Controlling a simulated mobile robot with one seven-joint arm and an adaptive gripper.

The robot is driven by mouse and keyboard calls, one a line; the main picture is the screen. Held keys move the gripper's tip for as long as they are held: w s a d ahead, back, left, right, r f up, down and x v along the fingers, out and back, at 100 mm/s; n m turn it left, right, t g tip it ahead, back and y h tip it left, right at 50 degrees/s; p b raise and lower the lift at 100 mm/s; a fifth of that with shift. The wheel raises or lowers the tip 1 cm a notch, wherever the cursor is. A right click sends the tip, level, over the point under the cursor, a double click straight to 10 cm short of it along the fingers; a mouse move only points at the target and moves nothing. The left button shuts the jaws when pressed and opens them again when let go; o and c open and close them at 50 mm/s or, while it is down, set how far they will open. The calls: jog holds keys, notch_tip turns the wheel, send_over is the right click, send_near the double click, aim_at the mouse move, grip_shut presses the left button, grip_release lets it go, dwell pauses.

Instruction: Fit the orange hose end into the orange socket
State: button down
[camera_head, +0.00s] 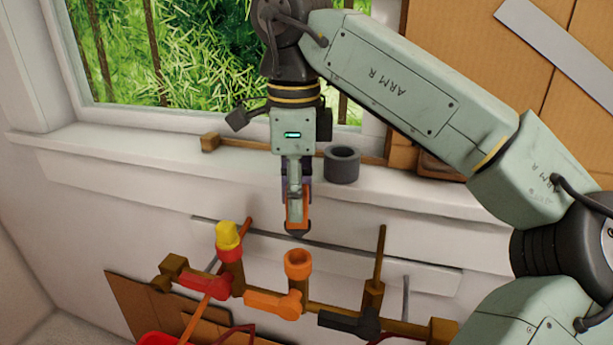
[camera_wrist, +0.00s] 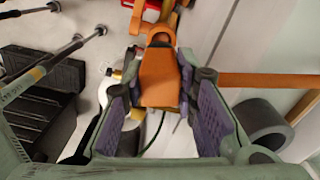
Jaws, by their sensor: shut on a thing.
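The orange hose end (camera_head: 295,212) is held upright in my gripper (camera_head: 297,230), above the pipe rail. In the wrist view the orange hose end (camera_wrist: 160,80) sits between the purple-padded fingers of my gripper (camera_wrist: 160,72). The orange socket (camera_head: 298,264) is an open ring on the middle brown upright, just below the gripper tip in the head view. A gap shows between them there. In the wrist view an orange ring (camera_wrist: 161,36) shows just beyond the hose end, partly hidden.
A red socket with a yellow plug (camera_head: 228,240) stands on the left upright. An orange lever (camera_head: 273,302), a red lever (camera_head: 203,285) and a black lever (camera_head: 348,322) lie along the pipe. A grey cup (camera_head: 342,167) stands on the sill, right of my gripper.

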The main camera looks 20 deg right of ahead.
aim_at(297, 232)
jog(key=shift+w+d, duration=0.1)
jog(key=shift+w, duration=0.05)
jog(key=shift+f+b, duration=0.55)
jog(key=shift+f, duration=0.3)
jog(key=shift+f+b, duration=1.45)
jog(key=shift+f, duration=0.55)
jog(key=shift+f, duration=0.6)
jog(key=c, duration=1.6)
grip_release()
jog(key=shift+o, duration=0.2)
